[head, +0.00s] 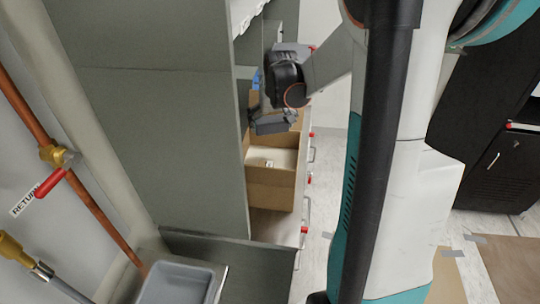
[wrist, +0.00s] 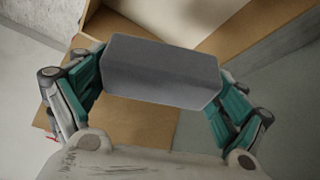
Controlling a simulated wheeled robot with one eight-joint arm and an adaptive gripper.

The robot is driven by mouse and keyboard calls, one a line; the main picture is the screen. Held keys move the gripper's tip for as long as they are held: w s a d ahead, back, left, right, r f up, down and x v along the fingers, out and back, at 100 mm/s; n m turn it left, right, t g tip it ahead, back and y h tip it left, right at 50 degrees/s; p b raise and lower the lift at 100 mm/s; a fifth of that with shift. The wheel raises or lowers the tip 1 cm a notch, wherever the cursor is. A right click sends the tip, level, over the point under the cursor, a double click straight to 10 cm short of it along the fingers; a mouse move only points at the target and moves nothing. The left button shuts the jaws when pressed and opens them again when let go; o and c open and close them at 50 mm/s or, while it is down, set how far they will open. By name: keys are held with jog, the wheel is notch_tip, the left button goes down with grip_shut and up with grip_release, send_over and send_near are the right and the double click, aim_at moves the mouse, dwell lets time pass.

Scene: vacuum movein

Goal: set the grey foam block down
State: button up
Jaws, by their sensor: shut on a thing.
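The grey foam block (wrist: 160,72) is between the two teal-padded fingers of my gripper (wrist: 162,85) in the wrist view. My gripper is shut on it, one finger at each end. In the head view my gripper (head: 270,118) hangs above an open cardboard box (head: 272,187). The block there is hard to tell apart from the dark fingers. In the wrist view the cardboard box (wrist: 190,42) lies behind and below the block, and the block hides part of it.
The box stands on a shelf or drawer (head: 275,226) beside a tall grey cabinet panel (head: 165,150). A small pale item (head: 269,163) lies inside the box. A grey bin (head: 178,283) and copper pipe (head: 95,208) are at the left. A black cabinet (head: 500,160) stands at the right.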

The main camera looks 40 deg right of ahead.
aim_at(275, 133)
notch_tip(275, 133, down, 12)
jog(key=b, duration=0.3)
jog(key=shift+s+b, duration=0.1)
jog(key=shift+b, duration=0.25)
jog(key=shift+f, duration=0.1)
jog(key=o, duration=0.5)
jog(key=shift+f, duration=0.1)
jog(key=shift+c, duration=0.2)
jog(key=shift+o, duration=0.6)
jog(key=shift+r, duration=0.5)
jog(key=p+v, duration=0.4)
jog(key=v, duration=0.7)
jog(key=shift+s+r, duration=0.15)
jog(key=shift+s, duration=0.05)
